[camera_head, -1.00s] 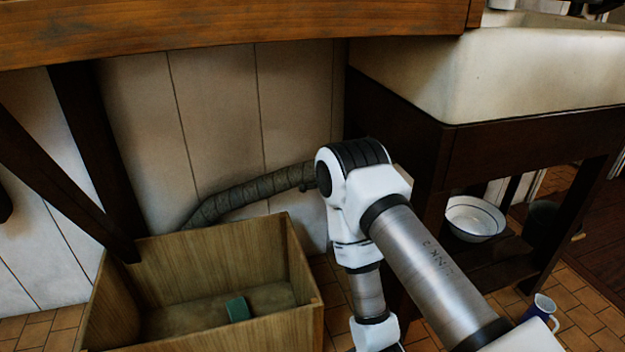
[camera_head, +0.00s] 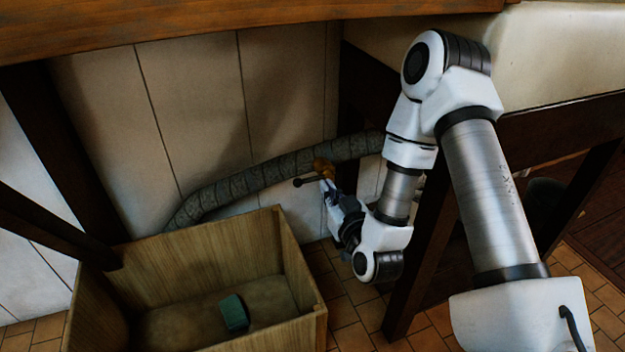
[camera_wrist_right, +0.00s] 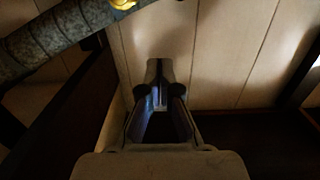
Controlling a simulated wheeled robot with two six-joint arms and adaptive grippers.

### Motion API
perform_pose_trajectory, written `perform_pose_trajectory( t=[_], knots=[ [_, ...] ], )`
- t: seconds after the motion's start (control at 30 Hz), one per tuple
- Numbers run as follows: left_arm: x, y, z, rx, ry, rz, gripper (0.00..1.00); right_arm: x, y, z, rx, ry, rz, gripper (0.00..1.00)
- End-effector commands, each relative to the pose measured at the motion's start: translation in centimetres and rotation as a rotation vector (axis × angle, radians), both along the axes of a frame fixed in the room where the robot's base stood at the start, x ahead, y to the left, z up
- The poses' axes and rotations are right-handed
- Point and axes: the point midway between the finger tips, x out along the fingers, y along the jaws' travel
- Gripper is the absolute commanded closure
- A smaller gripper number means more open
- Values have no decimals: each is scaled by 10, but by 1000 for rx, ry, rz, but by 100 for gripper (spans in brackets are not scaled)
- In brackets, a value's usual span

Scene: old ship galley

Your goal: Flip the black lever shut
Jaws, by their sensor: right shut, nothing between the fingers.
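The black lever (camera_head: 306,181) is a short thin dark bar with a round knob at its left end. It sticks out to the left from a brass valve (camera_head: 322,166) on the wrapped pipe in the head view. My right gripper (camera_head: 327,187) is just right of and slightly below the lever, close to the valve; I cannot tell whether it touches. In the right wrist view its fingers (camera_wrist_right: 158,75) are together and empty. A brass part (camera_wrist_right: 122,3) is cut off at the top there, and the lever is not clearly visible. My left gripper is not in view.
The grey wrapped pipe (camera_head: 245,182) runs along the panelled wall. A wooden crate (camera_head: 190,244) holding a green block (camera_head: 234,312) stands below. A dark sink-stand leg (camera_head: 425,240) is close right of my arm. A wooden counter (camera_head: 200,22) hangs above.

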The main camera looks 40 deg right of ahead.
Motion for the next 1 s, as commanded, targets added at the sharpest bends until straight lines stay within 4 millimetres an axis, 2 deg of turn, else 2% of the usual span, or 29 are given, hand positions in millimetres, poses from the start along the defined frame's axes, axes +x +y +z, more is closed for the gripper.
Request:
perform_pose_trajectory(
  t=[0.4, 0.43, 0.5, 0.63, 1.0],
  knots=[
    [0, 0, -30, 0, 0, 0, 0, 85, -20, -7, -1, -5, 0, 100],
    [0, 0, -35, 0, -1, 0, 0, 88, -21, -13, 0, -2, 0, 100],
    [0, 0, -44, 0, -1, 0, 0, 89, -21, -30, 0, 2, 0, 100],
    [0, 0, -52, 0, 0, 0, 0, 92, -22, -42, 0, 0, 0, 100],
    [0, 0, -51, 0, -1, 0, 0, 92, -22, -44, 1, 0, 0, 100]
  ],
)
